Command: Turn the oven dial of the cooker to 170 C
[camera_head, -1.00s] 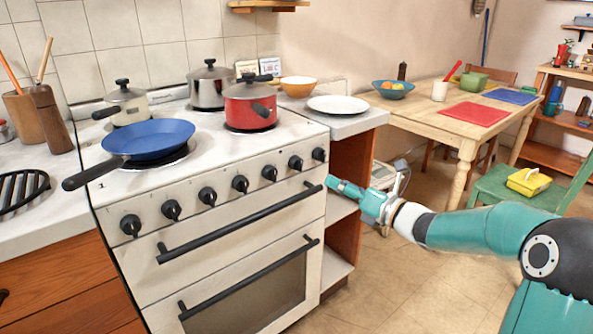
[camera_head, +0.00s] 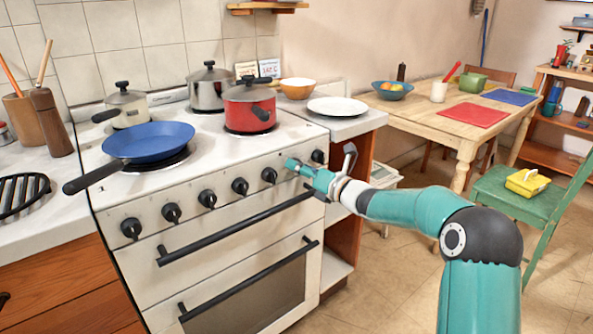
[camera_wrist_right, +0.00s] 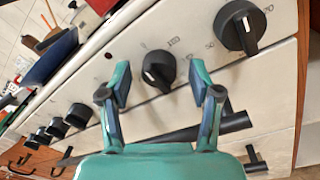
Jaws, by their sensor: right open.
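The white cooker (camera_head: 235,265) has a row of several black dials on its sloped front panel. My right gripper (camera_head: 291,166) is at the second dial from the right, which it mostly hides in the head view. In the right wrist view this dial (camera_wrist_right: 158,70) lies between the two open fingers of my gripper (camera_wrist_right: 163,82), with a gap on each side. Its white pointer line shows; the panel marks are too small to read. The rightmost dial (camera_head: 318,156) stands to the right of the fingers, also in the wrist view (camera_wrist_right: 240,28). My left gripper is not in view.
A blue pan (camera_head: 148,141), a red pot (camera_head: 249,106) and two other pots stand on the hob. A black oven handle (camera_head: 235,227) runs below the dials. A small card (camera_head: 269,68) with a red number stands behind, hard to read. The floor at right has free room.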

